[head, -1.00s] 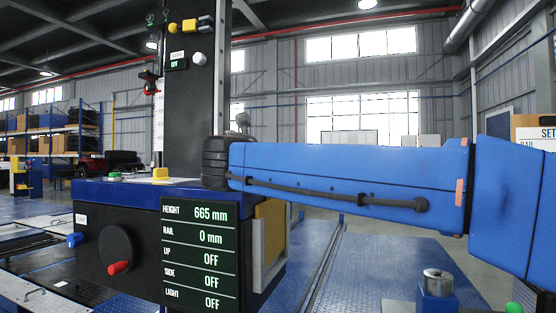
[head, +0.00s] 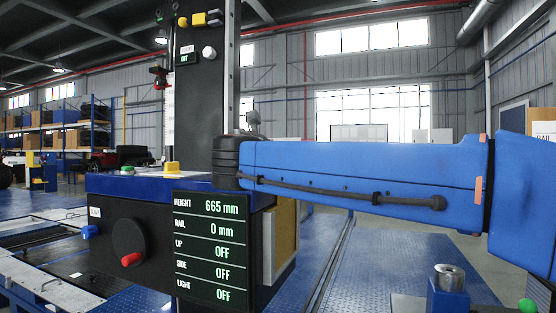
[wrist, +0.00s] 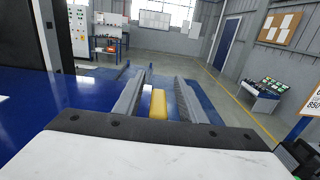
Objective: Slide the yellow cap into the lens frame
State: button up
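A small yellow cap (head: 172,168) sits on the blue top of the black tester box (head: 130,240), beside the dark column. In the wrist view a yellow block (wrist: 158,103), which looks like this cap, lies between the two grey fingers of my gripper (wrist: 162,90). The fingers stand apart with gaps on both sides of it, so my gripper is open and not clamped on it. In the head view my fingers are hidden. A tan panel in a grey frame (head: 268,245) is on the box's right side; I cannot tell whether this is the lens frame.
The dark column (head: 200,110) rises behind the cap. A black display (head: 207,247), a red-handled knob (head: 130,240) and a green button (head: 127,170) are on the box. My blue arm crosses the right half. Blue floor plates (head: 375,255) lie open beyond.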

jog(key=v, duration=1.7)
